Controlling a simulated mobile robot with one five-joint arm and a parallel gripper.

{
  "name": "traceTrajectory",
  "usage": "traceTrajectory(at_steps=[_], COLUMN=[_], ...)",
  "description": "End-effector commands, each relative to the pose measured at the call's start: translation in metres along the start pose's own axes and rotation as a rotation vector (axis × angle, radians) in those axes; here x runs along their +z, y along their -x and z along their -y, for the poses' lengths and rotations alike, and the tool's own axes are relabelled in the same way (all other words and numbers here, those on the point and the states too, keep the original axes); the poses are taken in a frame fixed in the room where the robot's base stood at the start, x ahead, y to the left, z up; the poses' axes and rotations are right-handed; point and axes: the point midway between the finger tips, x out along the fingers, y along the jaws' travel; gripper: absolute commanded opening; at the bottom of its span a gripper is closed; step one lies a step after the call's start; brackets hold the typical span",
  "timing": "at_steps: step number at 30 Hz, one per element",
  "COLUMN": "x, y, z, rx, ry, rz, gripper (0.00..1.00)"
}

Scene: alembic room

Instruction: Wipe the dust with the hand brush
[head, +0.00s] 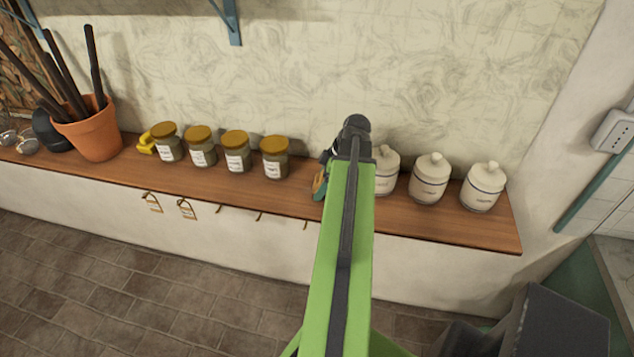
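My green arm reaches up the middle of the view, over a wooden shelf. Its dark end (354,135) is over the shelf, between the glass jars and the white canisters. My gripper's fingers are hidden behind the arm, so I cannot see whether they hold anything. A small teal and tan thing (319,185) shows just left of the arm at shelf height. It may be part of the hand brush, but most of it is hidden. I cannot make out any dust on the shelf.
Several gold-lidded jars (235,152) stand left of my arm, with a yellow object (147,143) beside the leftmost. White lidded canisters (429,179) stand to the right. A terracotta pot (95,133) with dark rods is further left. Small hooks hang below the shelf (400,220).

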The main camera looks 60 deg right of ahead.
Motion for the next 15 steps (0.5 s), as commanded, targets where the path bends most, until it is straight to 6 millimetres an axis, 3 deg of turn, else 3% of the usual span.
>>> traceTrajectory(at_steps=[6,15], x=[0.021,0.024], y=[0.010,0.010], z=[0.002,-0.005], rx=[0.001,0.000], ry=[-0.002,0.001], rz=[0.002,0.001], gripper=[0.43,0.43])
